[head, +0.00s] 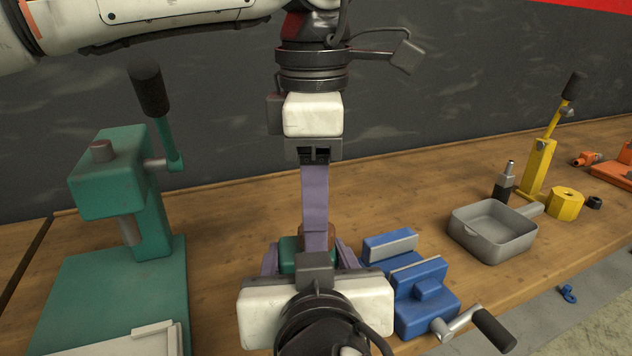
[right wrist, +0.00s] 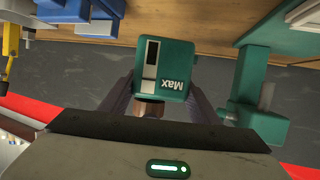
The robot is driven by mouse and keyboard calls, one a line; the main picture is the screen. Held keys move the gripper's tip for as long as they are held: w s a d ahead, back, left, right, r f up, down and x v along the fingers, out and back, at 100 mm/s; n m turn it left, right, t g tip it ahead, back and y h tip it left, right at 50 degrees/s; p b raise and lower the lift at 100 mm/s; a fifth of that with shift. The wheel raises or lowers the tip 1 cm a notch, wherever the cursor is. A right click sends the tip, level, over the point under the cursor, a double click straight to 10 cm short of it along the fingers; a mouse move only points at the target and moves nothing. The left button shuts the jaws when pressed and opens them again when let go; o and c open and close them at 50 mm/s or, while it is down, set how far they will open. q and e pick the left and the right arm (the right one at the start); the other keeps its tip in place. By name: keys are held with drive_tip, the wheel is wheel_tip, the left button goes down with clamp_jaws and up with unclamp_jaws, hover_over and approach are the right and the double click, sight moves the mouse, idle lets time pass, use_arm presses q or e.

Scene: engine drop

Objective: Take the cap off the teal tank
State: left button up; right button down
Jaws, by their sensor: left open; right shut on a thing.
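The teal tank (head: 290,246) is mostly hidden behind my grippers in the head view. In the right wrist view the tank (right wrist: 178,68) shows its dark teal face, a "MAX" label and a light gauge strip. My right gripper (head: 308,257) is shut on the tank, one purple finger on each side. The copper-brown cap (head: 331,231) shows beside my left finger; it also shows in the right wrist view (right wrist: 150,108). My left gripper (head: 315,238) is open and points down, its fingers seen edge-on at the cap. I cannot tell whether they straddle it.
A teal press (head: 115,180) stands at the left. A blue vise (head: 420,295) with a crank handle sits close on the right. Beyond it are a grey pan (head: 492,236), a dark bottle (head: 503,186) and a yellow lever tool (head: 538,165). A dark wall closes the back.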

use_arm(q)
drive_tip(key=shift+f, duration=0.45)
drive_tip(key=shift+c, duration=0.5)
drive_tip(key=c, duration=1)
drive_tip(key=n, duration=0.5)
drive_tip(key=shift+r, duration=0.3)
drive_tip(key=shift+r, duration=0.85)
